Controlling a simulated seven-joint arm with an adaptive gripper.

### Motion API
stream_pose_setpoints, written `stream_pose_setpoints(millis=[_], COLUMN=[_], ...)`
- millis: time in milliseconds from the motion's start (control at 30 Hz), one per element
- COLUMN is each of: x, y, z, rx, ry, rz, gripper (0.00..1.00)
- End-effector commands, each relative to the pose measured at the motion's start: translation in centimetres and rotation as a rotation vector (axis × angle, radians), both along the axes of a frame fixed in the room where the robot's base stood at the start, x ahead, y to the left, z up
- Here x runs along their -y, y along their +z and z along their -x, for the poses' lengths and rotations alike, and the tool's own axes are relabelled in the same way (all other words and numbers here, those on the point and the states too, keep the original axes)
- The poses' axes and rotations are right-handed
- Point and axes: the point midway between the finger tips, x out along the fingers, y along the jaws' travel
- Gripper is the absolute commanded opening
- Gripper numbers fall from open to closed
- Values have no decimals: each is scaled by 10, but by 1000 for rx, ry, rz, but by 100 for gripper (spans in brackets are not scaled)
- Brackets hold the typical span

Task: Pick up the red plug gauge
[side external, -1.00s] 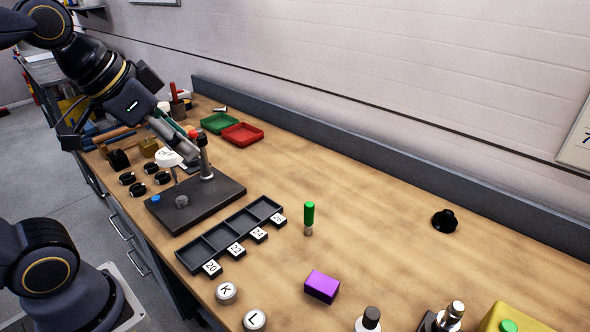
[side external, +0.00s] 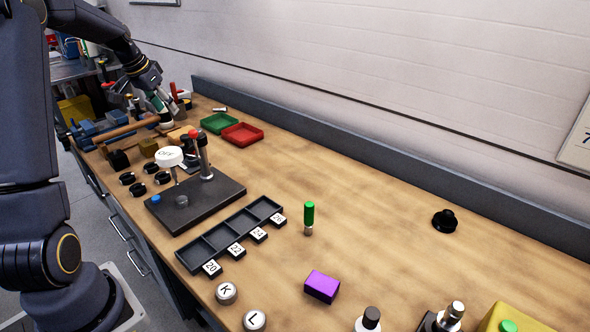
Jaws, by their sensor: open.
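A red upright handle (side external: 173,91) stands at the far left end of the bench; it may be the red plug gauge, but its lower part is too small and crowded to tell. My gripper (side external: 164,118) is open and points down at that far end, just in front of and beside the red handle. I cannot tell whether it touches anything there. A green-handled plug gauge (side external: 308,216) stands upright on the open bench, well away from my gripper.
Near my gripper are a wooden-handled hammer (side external: 130,129), a green tray (side external: 219,123) and a red tray (side external: 242,135). A purple block (side external: 321,287) lies in front. The bench's right middle is mostly clear.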

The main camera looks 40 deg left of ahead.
Motion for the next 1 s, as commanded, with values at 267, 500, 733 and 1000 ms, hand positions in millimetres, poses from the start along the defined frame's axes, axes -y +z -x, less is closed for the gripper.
stream_pose_setpoints(millis=[267, 500, 733, 1000], x=[-4, -6, -3, -5], y=[-60, -79, -111, -124], z=[-24, -32, -46, -52], rx=[-2, -1, -3, 0], ry=[-2, -1, -2, -1], rz=[3, 1, 2, -2], gripper=[54, 54, 54, 54])
